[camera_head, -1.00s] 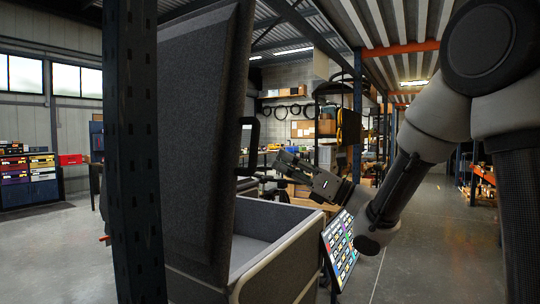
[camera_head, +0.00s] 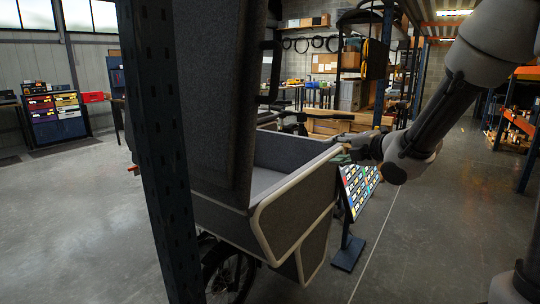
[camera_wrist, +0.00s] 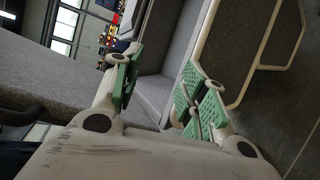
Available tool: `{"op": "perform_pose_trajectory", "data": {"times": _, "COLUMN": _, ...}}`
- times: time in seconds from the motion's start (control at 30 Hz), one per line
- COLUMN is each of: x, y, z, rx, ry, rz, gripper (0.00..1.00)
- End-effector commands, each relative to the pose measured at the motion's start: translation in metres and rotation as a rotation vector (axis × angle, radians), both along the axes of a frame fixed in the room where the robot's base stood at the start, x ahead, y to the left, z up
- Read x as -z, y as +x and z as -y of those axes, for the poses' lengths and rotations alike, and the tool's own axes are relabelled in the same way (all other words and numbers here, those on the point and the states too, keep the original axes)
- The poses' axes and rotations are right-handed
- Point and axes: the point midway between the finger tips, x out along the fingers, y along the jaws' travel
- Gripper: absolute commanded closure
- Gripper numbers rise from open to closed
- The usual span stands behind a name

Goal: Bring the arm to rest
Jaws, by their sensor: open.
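My gripper (camera_head: 350,146) is at the end of my arm, which reaches in from the right in the head view. It is small there, beside the rear right rim of the grey cargo box (camera_head: 318,190). In the wrist view my gripper (camera_wrist: 163,88) is open, with green pads on both fingers and nothing held between them. The box's grey interior shows beyond the fingers, and its pale rim (camera_wrist: 207,32) runs behind the right finger. I cannot tell whether the fingers touch the rim.
The tall dark grey lid (camera_head: 222,95) stands upright by the box. A dark perforated post (camera_head: 158,150) is close in front. A slanted panel of coloured labels (camera_head: 358,188) stands right of the box, under my arm. Open floor (camera_head: 430,240) lies to the right.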

Motion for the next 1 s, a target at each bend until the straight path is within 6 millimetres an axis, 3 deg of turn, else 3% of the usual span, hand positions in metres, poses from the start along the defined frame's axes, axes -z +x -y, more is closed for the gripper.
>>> {"op": "perform_pose_trajectory", "data": {"times": 0.07, "x": 0.022, "y": -0.010, "z": 0.038, "rx": 0.216, "ry": 0.100, "rz": -0.227, "gripper": 0.58}}
{"op": "perform_pose_trajectory", "data": {"times": 0.17, "x": 0.047, "y": -0.040, "z": 0.087, "rx": 0.541, "ry": 0.263, "rz": -0.491, "gripper": 0.58}}
{"op": "perform_pose_trajectory", "data": {"times": 0.3, "x": 0.064, "y": -0.114, "z": 0.141, "rx": 1.023, "ry": 0.523, "rz": -0.775, "gripper": 0.58}}
{"op": "perform_pose_trajectory", "data": {"times": 0.43, "x": 0.064, "y": -0.196, "z": 0.164, "rx": 1.426, "ry": 0.759, "rz": -0.956, "gripper": 0.58}}
{"op": "perform_pose_trajectory", "data": {"times": 0.5, "x": 0.059, "y": -0.242, "z": 0.166, "rx": 1.607, "ry": 0.871, "rz": -1.031, "gripper": 0.58}}
{"op": "perform_pose_trajectory", "data": {"times": 0.6, "x": 0.048, "y": -0.295, "z": 0.160, "rx": 1.762, "ry": 0.992, "rz": -1.109, "gripper": 0.58}}
{"op": "perform_pose_trajectory", "data": {"times": 0.7, "x": 0.035, "y": -0.318, "z": 0.154, "rx": 1.759, "ry": 1.065, "rz": -1.129, "gripper": 0.58}}
{"op": "perform_pose_trajectory", "data": {"times": 1.0, "x": 0.008, "y": -0.327, "z": 0.156, "rx": 1.665, "ry": 1.190, "rz": -1.043, "gripper": 0.58}}
